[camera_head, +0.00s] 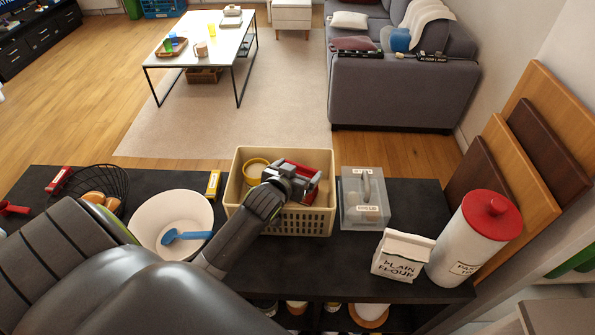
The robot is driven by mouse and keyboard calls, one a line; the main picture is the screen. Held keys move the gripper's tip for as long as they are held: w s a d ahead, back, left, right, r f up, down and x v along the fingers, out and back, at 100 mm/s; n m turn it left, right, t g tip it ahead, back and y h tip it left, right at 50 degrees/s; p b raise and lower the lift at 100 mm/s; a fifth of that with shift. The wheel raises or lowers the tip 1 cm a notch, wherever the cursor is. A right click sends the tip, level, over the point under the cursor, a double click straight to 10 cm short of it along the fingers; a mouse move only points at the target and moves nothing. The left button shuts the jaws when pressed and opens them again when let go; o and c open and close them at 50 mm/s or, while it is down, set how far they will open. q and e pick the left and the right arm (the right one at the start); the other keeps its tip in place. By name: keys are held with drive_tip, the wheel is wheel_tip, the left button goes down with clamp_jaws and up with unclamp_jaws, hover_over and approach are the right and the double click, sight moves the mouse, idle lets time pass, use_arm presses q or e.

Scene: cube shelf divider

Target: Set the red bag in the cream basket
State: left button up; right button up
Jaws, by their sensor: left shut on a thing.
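The cream basket (310,222) stands on the dark counter near the middle, open at the top. My left gripper (297,183) reaches over the basket from the lower left, with its fingers at the right part of the opening. It is shut on the red bag (312,194), which shows only in part beside the fingers, within the outline of the basket's opening. The gripper hides much of the bag, and I cannot tell whether the bag touches the basket floor. A yellow round thing (255,169) is inside the basket at the left. My right gripper is out of view.
A white bowl (170,215) with a blue spoon stands left of the basket, a small yellow box (213,184) between them. Right are a clear lidded container (364,200), a flour bag (401,255) and a red-lidded canister (474,240). A wire basket (97,181) is at left.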

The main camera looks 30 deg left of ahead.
use_arm(q)
drive_tip(key=shift+f, duration=0.35)
drive_tip(key=o, duration=1.1)
drive_tip(key=shift+s+r, duration=0.1)
drive_tip(key=shift+r, duration=0.1)
drive_tip(key=b+v, duration=0.1)
drive_tip(key=v, duration=1)
drive_tip(key=shift+s+d+r, duration=0.1)
drive_tip(key=shift+s+d, duration=0.05)
drive_tip(key=shift+s, duration=0.25)
